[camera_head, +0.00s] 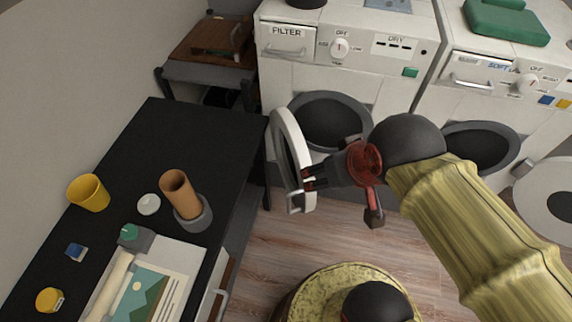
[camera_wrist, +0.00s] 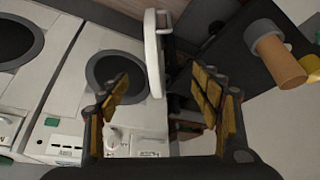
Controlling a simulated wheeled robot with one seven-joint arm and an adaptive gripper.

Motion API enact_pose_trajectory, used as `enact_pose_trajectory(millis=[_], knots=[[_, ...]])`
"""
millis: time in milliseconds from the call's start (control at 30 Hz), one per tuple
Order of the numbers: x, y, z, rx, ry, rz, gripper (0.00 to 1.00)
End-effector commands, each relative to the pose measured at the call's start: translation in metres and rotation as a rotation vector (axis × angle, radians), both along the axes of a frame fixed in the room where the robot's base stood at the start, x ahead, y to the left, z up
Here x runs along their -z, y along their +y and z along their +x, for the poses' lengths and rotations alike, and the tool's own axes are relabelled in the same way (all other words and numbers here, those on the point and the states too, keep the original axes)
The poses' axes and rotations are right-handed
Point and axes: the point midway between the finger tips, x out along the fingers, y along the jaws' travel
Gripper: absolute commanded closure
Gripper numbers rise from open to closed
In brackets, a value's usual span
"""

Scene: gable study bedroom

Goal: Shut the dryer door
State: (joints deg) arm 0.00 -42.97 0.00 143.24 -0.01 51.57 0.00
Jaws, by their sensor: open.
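The dryer (camera_head: 340,85), a white machine marked DRY and FILTER, stands at the back. Its round door (camera_head: 291,150) hangs open at the left of the dark drum opening (camera_head: 335,120), nearly edge-on, with a handle (camera_head: 297,202) low on it. My gripper (camera_head: 308,178) is open and empty, its fingertips at the opening-facing side of the door; I cannot tell if they touch. In the wrist view, the door (camera_wrist: 153,50) stands upright in the picture beyond and between the spread fingers of my gripper (camera_wrist: 160,82). The opening (camera_wrist: 115,72) is left of it.
A second white machine (camera_head: 480,95) stands to the right, its round door (camera_head: 548,190) also open. A black desk (camera_head: 170,130) at left bears a yellow cup (camera_head: 88,192), a brown cylinder (camera_head: 180,193) and a picture sheet (camera_head: 150,285).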

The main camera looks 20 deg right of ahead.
Motion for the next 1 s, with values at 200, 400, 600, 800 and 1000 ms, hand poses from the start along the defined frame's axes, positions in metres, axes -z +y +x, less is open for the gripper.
enact_pose_trajectory(millis=[200,400,600,800,1000], knots=[[0.017,0.010,0.003,-0.038,0.058,-0.001,0.48],[0.066,0.033,0.026,-0.116,0.246,-0.019,0.59],[0.112,0.057,0.065,-0.222,0.410,-0.076,0.71],[0.170,0.084,0.106,-0.379,0.552,-0.156,0.82],[0.238,0.110,0.143,-0.571,0.666,-0.240,0.93]])
